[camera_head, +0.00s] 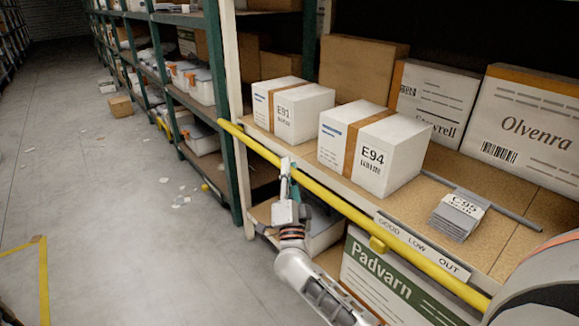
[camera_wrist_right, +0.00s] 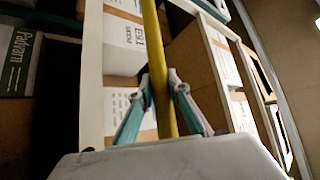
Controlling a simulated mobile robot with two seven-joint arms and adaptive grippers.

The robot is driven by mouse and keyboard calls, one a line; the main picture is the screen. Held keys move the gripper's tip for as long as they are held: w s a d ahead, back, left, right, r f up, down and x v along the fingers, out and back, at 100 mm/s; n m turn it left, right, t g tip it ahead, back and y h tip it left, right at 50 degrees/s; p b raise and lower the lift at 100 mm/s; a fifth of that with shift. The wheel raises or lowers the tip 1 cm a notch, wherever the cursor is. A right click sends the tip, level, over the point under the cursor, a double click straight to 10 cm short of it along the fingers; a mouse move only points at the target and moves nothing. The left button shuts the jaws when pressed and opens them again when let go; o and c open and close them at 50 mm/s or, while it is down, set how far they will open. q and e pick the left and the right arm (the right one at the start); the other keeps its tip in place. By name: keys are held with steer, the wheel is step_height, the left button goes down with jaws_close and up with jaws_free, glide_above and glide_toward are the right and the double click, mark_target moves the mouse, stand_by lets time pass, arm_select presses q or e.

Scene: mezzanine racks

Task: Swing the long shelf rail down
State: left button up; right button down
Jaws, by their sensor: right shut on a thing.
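The long yellow shelf rail (camera_head: 335,200) runs along the front of the shelf in the head view, slanting from the upper left to the lower right. In the right wrist view the rail (camera_wrist_right: 152,40) passes between the fingers. My right gripper (camera_head: 287,170) is shut on the rail, left of its middle, with a finger showing above it; it also shows in the right wrist view (camera_wrist_right: 160,88). My left gripper is not in view.
Boxes E91 (camera_head: 298,115) and E94 (camera_head: 370,158) stand on the shelf behind the rail. A grey stack marked C95 (camera_head: 456,215) and a grey bar (camera_head: 490,200) lie to the right. A Padvarn box (camera_head: 385,285) sits below. The aisle floor (camera_head: 120,200) at left is mostly clear.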

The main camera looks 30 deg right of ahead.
arm_select(q)
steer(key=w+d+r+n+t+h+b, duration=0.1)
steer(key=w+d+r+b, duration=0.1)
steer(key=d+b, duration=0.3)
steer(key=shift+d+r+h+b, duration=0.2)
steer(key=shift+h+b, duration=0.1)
steer(key=shift+b, duration=0.65)
arm_select(e)
step_height(320, 180, down, 10)
steer(key=a+n+t+y, duration=0.2)
steer(key=n+t+y, duration=0.4)
steer(key=n, duration=0.5)
steer(key=shift+r+y, duration=0.2)
steer(key=shift+y, duration=0.6)
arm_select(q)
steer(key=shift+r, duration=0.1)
arm_select(e)
steer(key=shift+s+a, duration=0.1)
steer(key=c, duration=1.9)
jaws_free()
steer(key=v, duration=1.2)
